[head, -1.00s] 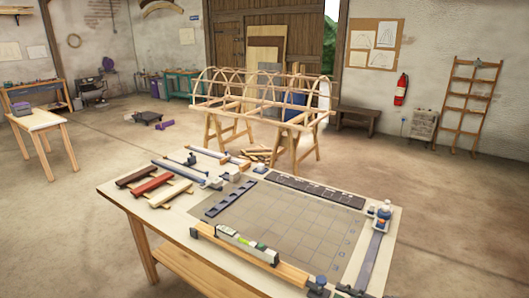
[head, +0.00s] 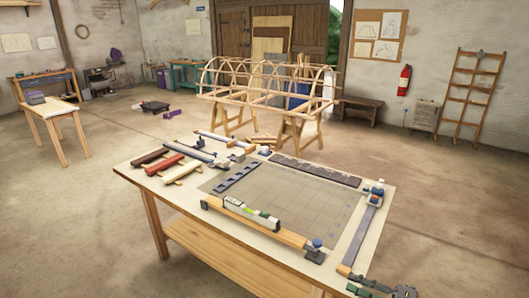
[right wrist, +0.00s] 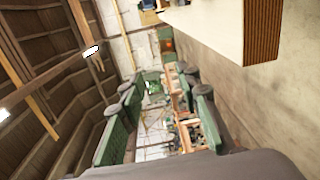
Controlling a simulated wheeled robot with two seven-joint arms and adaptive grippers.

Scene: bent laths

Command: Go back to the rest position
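My right gripper (head: 378,289) shows at the bottom edge of the head view, just off the near right corner of the workbench (head: 376,228). It is partly cut off by the frame. In the right wrist view its two green fingers (right wrist: 158,98) stand apart with the room showing between them, and nothing is held. My left gripper is not in the head view.
A long bar clamp (head: 362,228) runs along the right edge. A lath frame (head: 268,88) on trestles stands behind. Floor at right is clear.

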